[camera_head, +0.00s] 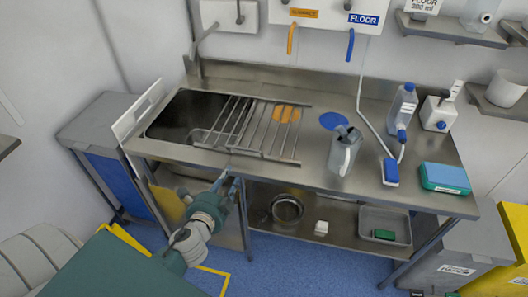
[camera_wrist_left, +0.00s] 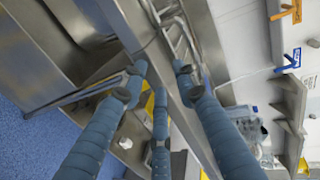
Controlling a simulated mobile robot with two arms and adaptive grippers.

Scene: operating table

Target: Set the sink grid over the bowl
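The sink grid (camera_head: 252,127), a rack of metal bars, lies on the steel counter. Its left part overlaps the right side of the dark sink bowl (camera_head: 178,118), and its right part lies over the counter and an orange disc (camera_head: 286,113). The bowl's left part is uncovered. My left gripper (camera_head: 229,181) is in front of the counter's front edge, near the grid's front side but apart from it. In the left wrist view its fingers (camera_wrist_left: 158,72) are spread and empty, with the grid's bars (camera_wrist_left: 181,40) beyond them. My right gripper is not in view.
A metal jug (camera_head: 343,156), a blue disc (camera_head: 333,121), a spray bottle (camera_head: 403,108) and a teal box (camera_head: 445,178) stand or lie on the counter's right. A white panel (camera_head: 137,108) rises at its left end. The lower shelf (camera_head: 336,222) holds a round pan and a tray.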

